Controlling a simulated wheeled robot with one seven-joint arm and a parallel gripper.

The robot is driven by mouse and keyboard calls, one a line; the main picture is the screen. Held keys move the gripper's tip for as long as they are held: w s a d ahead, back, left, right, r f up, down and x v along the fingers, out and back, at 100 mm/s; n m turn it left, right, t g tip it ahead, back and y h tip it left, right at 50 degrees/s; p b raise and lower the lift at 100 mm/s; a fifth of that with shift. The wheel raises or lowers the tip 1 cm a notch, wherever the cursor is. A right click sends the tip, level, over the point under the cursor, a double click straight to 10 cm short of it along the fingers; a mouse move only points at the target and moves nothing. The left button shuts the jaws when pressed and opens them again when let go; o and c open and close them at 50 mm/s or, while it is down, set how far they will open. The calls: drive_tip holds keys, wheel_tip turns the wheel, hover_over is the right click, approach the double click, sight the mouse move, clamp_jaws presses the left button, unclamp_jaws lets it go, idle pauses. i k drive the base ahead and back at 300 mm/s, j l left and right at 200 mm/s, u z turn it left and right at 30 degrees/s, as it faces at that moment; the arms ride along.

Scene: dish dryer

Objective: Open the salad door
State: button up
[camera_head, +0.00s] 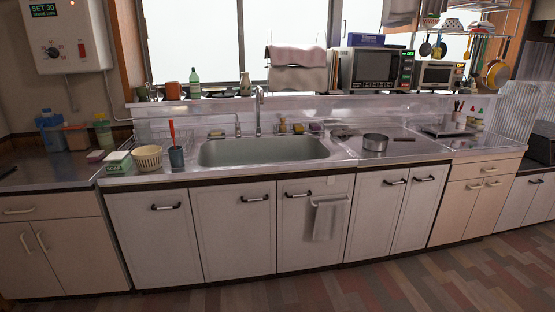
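My gripper is not in this view. No door here is marked as the salad door, and I cannot tell which one it is. Under the counter, the left white door (155,238) with a dark handle is shut. The door beside it (239,232) is shut, and so is the door with the towel (296,240). Two more white doors to the right, one (376,215) and its neighbour (420,205), are shut with handles near their tops. Beige cabinet doors at the far left (62,260) and right (488,208) are also shut.
A steel sink (262,152) is set in the counter. A pot (375,142) stands right of it; a cream basket (147,158) and blue cup (176,158) stand left. A microwave (377,69) sits on the back ledge. The floor (400,275) before the cabinets is clear.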

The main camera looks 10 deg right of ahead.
sight(425, 185)
drive_tip(key=i+l, duration=0.15)
drive_tip(key=i, duration=0.7)
drive_tip(key=i+l, duration=0.1)
drive_tip(key=i, duration=0.75)
drive_tip(key=i+l, duration=0.2)
drive_tip(key=l, duration=0.15)
drive_tip(key=i+l, duration=0.15)
drive_tip(key=l, duration=0.2)
drive_tip(key=i+l, duration=0.2)
drive_tip(key=l, duration=0.15)
drive_tip(key=i+l, duration=0.2)
drive_tip(key=l, duration=1.3)
drive_tip(key=z, duration=0.05)
